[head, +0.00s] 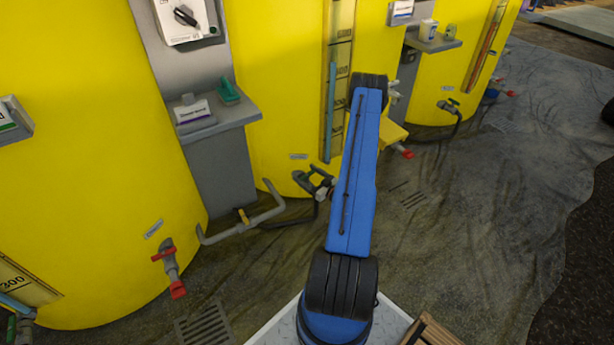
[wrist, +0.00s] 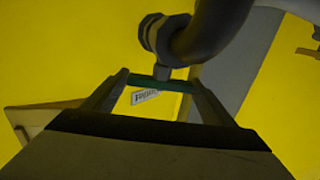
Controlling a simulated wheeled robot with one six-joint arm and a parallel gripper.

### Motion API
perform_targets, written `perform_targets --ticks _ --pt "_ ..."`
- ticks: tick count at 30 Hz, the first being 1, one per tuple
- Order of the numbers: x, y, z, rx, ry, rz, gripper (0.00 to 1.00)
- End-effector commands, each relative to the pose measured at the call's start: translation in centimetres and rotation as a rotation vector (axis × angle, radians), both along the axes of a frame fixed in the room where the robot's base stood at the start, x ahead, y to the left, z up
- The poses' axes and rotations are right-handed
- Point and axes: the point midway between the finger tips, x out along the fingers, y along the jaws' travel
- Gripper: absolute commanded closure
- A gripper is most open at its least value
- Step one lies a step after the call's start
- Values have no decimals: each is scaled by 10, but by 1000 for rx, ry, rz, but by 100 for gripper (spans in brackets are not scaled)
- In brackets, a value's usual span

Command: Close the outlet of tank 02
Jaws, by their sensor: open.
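A yellow tank (head: 268,110) stands in the middle of the head view; no tank number is readable. Its low outlet valve has a green handle (head: 301,178) and a dark hose, just left of my blue arm. In the wrist view a green handle (wrist: 160,84) lies crosswise between the fingertips of my gripper (wrist: 159,82). The jaws are open around it; I cannot tell whether either finger touches it. A dark fitting and hose (wrist: 208,35) rise just beyond. A small white label (wrist: 145,96) shows on the yellow wall. My arm mostly hides the gripper in the head view.
A grey pipe (head: 243,226) runs low between the left and middle tanks. A red-handled valve (head: 165,255) is on the left tank (head: 100,170). A grey shelf (head: 212,124) juts out above. The wet floor (head: 480,210) at right is clear.

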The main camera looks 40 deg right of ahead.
Motion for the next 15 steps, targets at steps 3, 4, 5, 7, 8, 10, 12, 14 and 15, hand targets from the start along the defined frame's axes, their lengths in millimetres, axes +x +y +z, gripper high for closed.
perform_targets --ticks 3,4,5,7,8,10,12,14,15 --pt "0 0 0 0 0 0 22" --pt "0 0 0 0 0 0 29" --pt "0 0 0 0 0 0 36" --pt "0 0 0 0 0 0 52" --pt "0 0 0 0 0 0 52" --pt "0 0 0 0 0 0 52" --pt "0 0 0 1 0 -6 52" --pt "0 1 0 2 0 -22 52" --pt "1 1 0 3 -2 -37 52"
